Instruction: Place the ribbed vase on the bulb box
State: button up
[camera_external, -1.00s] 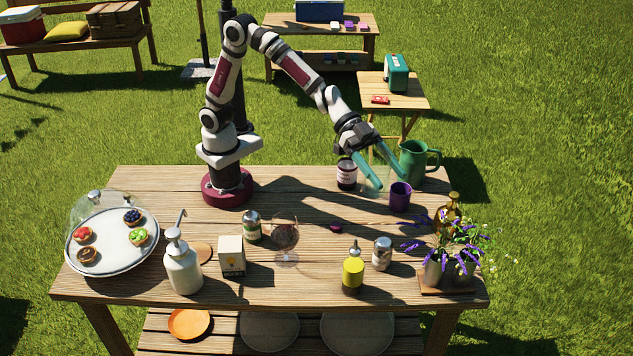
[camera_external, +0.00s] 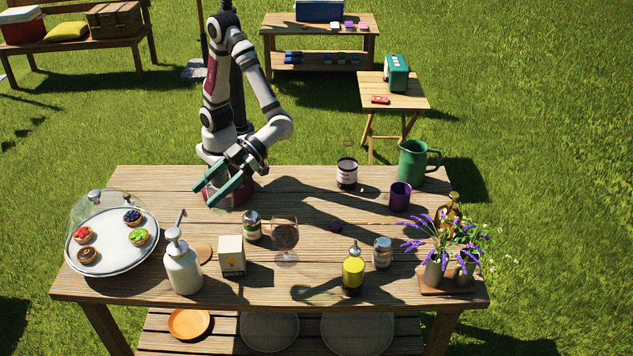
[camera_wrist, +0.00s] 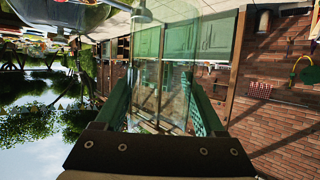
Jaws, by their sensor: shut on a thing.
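The ribbed vase is clear glass and faint in the external view (camera_external: 219,182), between the green fingers of my gripper (camera_external: 212,194). In the wrist view the see-through vase (camera_wrist: 165,55) fills the space between the fingers, and my gripper (camera_wrist: 165,100) is shut on it. The gripper holds it in front of my base, above the back left of the table. The bulb box (camera_external: 231,257) is a small cream carton with a bulb picture, standing on the table nearer the camera than the gripper. Its top looks bare. The vase's ribs are hard to make out.
A soap dispenser (camera_external: 183,264) stands left of the box. A spice jar (camera_external: 252,228) and a wine glass (camera_external: 285,238) stand close on its right. A domed pastry plate (camera_external: 112,240) is at the left. The table's middle back is clear.

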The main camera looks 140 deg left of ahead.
send_over(222, 249)
notch_tip(222, 249, down, 12)
jog(key=shift+r, duration=0.1)
jog(key=shift+s+f, duration=0.1)
jog(key=shift+f, duration=0.1)
jog(key=o, duration=1.5)
